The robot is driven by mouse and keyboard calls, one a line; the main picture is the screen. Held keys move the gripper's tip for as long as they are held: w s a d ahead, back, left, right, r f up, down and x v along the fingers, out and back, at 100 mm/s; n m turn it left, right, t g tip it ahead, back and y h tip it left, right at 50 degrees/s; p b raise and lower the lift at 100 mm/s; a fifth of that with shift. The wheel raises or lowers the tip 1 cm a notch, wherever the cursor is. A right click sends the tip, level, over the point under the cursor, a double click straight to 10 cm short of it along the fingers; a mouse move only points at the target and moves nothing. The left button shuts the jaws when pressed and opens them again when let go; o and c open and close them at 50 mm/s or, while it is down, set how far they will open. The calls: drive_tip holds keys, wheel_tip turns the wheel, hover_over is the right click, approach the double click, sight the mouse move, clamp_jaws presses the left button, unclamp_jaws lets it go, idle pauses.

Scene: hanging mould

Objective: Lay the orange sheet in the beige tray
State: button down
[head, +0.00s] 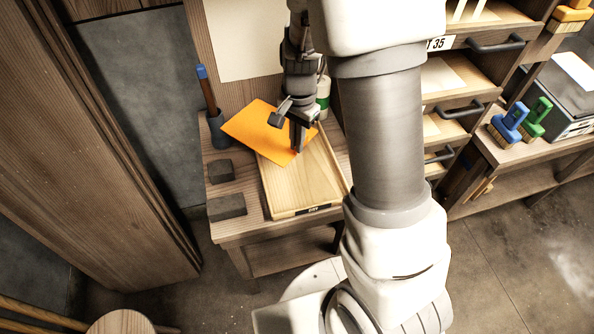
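The orange sheet (256,132) is over the back left part of the beige tray (305,188), turned askew to it. Its left corner sticks out past the tray's left side. I cannot tell whether it rests on the tray's rim or is just above it. My gripper (288,126) points down over the right half of the sheet. Its two fingers look spread apart, with the sheet beneath and behind them. The front part of the tray is bare; its back part is hidden by the sheet and my gripper.
The tray is on a wooden bench with two dark blocks (227,207) and a pot (217,130) holding a blue-tipped tool on the left. A green-and-white container (323,93) stands behind. Drawers (455,112) are on the right, with brushes (510,122) beyond.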

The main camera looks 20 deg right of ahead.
wheel_tip(320, 180, down, 5)
drive_tip(key=s+m+b, duration=0.2)
drive_tip(key=m, duration=0.5)
drive_tip(key=b, duration=0.2)
approach(299, 191)
drive_tip(key=shift+m, duration=0.3)
wheel_tip(299, 191, down, 5)
drive_tip(key=shift+s+a+f, duration=0.1)
drive_tip(key=shift+a+f, duration=0.05)
drive_tip(key=shift+f, duration=0.1)
drive_tip(key=shift+f, duration=0.15)
drive_tip(key=c, duration=1.1)
unclamp_jaws()
drive_tip(key=shift+o, duration=0.2)
